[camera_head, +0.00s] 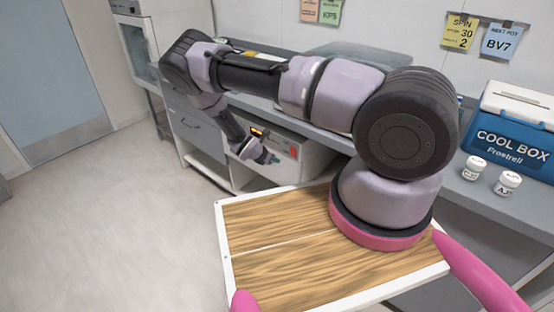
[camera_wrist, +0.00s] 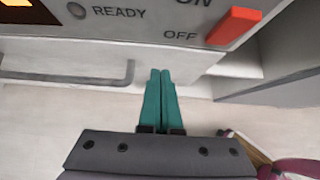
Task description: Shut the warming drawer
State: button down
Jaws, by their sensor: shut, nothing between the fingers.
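The warming drawer (camera_head: 288,148) is a pale unit under the counter with a lit orange display on its front. It appears to stick out from the cabinet, its pale side wall showing; its inside is hidden. In the wrist view its front panel (camera_wrist: 160,28) carries a READY lamp, ON and OFF marks and a red switch (camera_wrist: 233,25). A grey bar handle (camera_wrist: 70,79) lies below at left. My gripper (camera_head: 271,158) is at the drawer front. Its green fingers (camera_wrist: 160,73) are together and empty, right of the handle; contact with the front cannot be told.
A grey counter (camera_head: 455,200) runs above, with a blue cool box (camera_head: 515,130) and two white jars (camera_head: 474,168) at right. Grey drawers (camera_head: 195,125) stand left of the unit. The floor (camera_head: 110,220) at left is clear.

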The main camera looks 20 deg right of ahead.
jog(key=a+f+v, duration=0.1)
jog(key=v, duration=1)
jog(key=s+d+r+m+g+y, duration=0.15)
jog(key=r+m, duration=0.45)
jog(key=r, duration=0.6)
jog(key=s+d+r+m+y, duration=0.1)
jog(key=d+r+m, duration=0.3)
jog(key=r, duration=0.8)
jog(key=s+d+r+m+g+y, duration=0.1)
jog(key=s+r+m+y, duration=0.1)
jog(key=r+m, duration=0.7)
jog(key=s+r+m+t+y, duration=0.4)
jog(key=s+r+m, duration=0.6)
jog(key=s+r, duration=1.3)
jog(key=shift+r+t+y, duration=0.35)
jog(key=shift+r+y, duration=0.05)
jog(key=shift+y, duration=0.05)
